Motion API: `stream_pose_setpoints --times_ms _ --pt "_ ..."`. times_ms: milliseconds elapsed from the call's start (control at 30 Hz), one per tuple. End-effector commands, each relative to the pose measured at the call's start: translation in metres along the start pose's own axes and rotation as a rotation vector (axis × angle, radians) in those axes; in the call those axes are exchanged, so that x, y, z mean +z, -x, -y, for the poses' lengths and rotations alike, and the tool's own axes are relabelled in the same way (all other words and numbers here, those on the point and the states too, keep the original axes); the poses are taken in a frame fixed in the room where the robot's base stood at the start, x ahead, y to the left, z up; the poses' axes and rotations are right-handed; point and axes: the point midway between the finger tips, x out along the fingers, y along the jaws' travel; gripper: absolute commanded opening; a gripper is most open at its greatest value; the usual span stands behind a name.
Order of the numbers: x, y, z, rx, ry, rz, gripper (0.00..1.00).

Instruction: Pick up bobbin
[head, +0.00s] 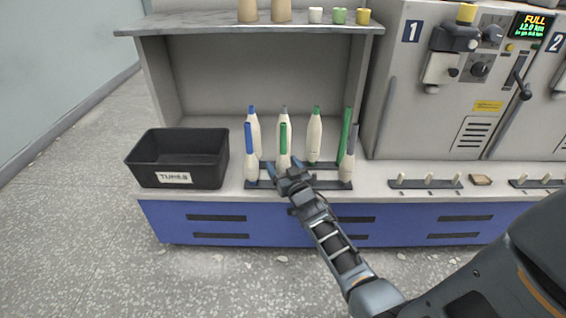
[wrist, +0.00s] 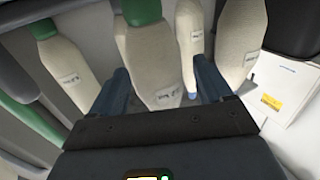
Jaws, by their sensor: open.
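Several cream-wound bobbins with blue, green or grey tips stand upright in two rows on dark peg strips (head: 258,184). My gripper (head: 290,175) is open at the front row, low by the middle green-tipped bobbin (head: 283,143). In the wrist view, my gripper (wrist: 161,72) has one finger on each side of a green-topped bobbin (wrist: 153,62). Whether either finger touches it, I cannot tell.
A black bin (head: 145,176) labelled tubes stands left of the bobbins. A shelf (head: 190,24) with cones and small spools overhangs the back. Machine panels (head: 400,130) and short pegs (head: 430,182) lie to the right.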

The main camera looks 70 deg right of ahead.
Motion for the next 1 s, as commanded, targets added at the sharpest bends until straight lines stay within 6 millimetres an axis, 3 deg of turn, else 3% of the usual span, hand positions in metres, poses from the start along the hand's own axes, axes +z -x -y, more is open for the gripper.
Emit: stream_pose_setpoints --times_ms 167,767,1000 --pt "-0.0002 0.0 0.0 0.0 0.0 0.0 0.79" --pt "-0.0002 0.0003 0.0 0.0 -0.001 0.0 0.22" --pt "-0.0021 0.0002 0.0 0.0 0.0 -0.001 0.22"
